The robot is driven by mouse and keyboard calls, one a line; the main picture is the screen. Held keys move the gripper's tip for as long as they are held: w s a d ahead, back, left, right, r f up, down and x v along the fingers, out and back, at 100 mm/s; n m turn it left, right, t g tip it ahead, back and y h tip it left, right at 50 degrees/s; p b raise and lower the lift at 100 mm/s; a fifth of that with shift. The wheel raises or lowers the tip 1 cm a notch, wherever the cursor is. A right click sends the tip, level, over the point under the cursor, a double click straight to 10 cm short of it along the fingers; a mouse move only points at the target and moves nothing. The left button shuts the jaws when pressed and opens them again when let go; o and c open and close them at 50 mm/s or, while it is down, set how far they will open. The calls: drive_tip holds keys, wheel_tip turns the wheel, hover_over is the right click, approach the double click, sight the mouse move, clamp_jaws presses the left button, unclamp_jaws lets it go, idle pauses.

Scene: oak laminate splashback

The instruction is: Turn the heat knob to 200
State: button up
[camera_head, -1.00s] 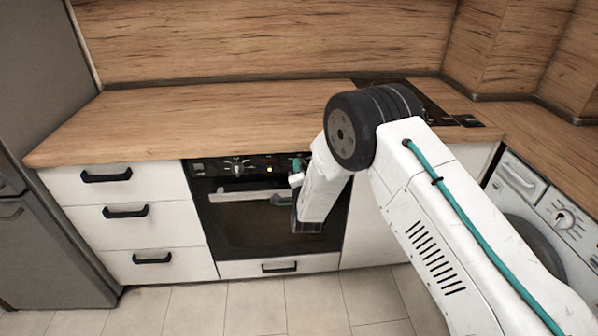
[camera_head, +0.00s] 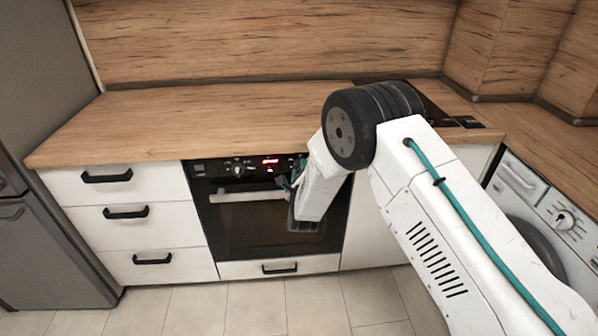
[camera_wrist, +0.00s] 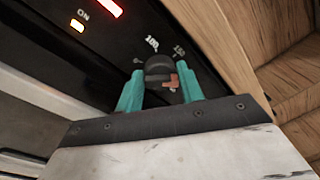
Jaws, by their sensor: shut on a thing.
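The heat knob (camera_wrist: 159,68) is dark and round, on the black oven panel, with "100" and "150" printed above it in the wrist view. A reddish piece shows at its lower right. I cannot read a "200" mark. My gripper (camera_wrist: 160,82) has its two teal fingers on either side of the knob, shut on it. In the head view, my gripper (camera_head: 296,174) is at the right part of the oven panel, and my wrist hides the knob there.
The oven's red display (camera_head: 270,161) is lit, and a small light glows by "ON" (camera_wrist: 77,25). Another knob (camera_head: 238,170) is left on the panel. The oven handle (camera_head: 247,196) runs below. The wooden worktop (camera_head: 190,120) overhangs above and is clear at left.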

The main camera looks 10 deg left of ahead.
drive_tip(key=shift+s+d+f+m, duration=0.1)
drive_tip(key=shift+f+m, duration=0.05)
drive_tip(key=shift+m, duration=0.95)
drive_tip(key=o, duration=1)
drive_tip(key=shift+c, duration=0.2)
drive_tip(key=s+d, duration=0.1)
drive_tip(key=s, duration=0.6)
drive_tip(key=shift+s, duration=0.3)
drive_tip(key=shift+d, duration=0.1)
